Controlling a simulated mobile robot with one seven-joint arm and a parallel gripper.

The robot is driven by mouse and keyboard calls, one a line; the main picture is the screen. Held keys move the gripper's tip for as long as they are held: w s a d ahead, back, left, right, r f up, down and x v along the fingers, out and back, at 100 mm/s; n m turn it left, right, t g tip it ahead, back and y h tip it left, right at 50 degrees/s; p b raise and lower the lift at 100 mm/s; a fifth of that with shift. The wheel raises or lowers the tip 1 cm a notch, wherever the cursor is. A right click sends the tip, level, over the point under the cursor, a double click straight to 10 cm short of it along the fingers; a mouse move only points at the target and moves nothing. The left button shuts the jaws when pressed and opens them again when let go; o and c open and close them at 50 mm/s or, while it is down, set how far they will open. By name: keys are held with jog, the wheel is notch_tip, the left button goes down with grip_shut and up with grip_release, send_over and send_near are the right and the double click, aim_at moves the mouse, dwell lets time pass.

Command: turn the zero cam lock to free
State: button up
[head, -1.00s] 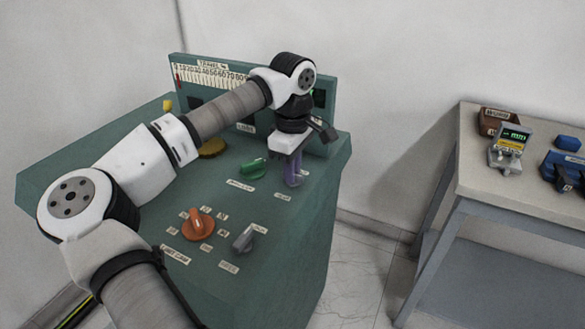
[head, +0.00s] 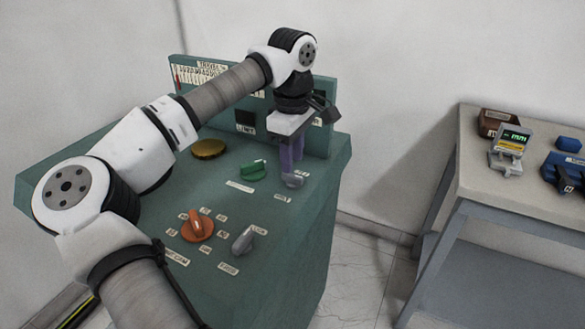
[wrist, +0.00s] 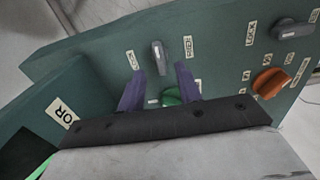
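A grey lever knob (head: 243,240) sits near the front right of the green console top, beside small tags that seem to read LOCK and FREE; it also shows at the upper right of the wrist view (wrist: 292,29). A second grey knob (head: 293,180) sits at the right edge, by my gripper; it is upright in the wrist view (wrist: 158,55). I cannot tell for sure which is the zero cam lock. My gripper (wrist: 160,82) is open and empty, its purple fingers pointing down behind and above the second knob. The fingers are apart from it in the wrist view.
A green knob (head: 253,170) lies close left of my gripper, and an orange knob (head: 198,226) stands left of the front grey knob. A yellow-brown disc (head: 208,148) lies farther back. The upright scale panel (head: 245,117) stands behind. A bench (head: 480,175) with devices is apart at right.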

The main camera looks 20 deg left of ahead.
aim_at(292, 175)
notch_tip(292, 175, up, 10)
dwell(0.3)
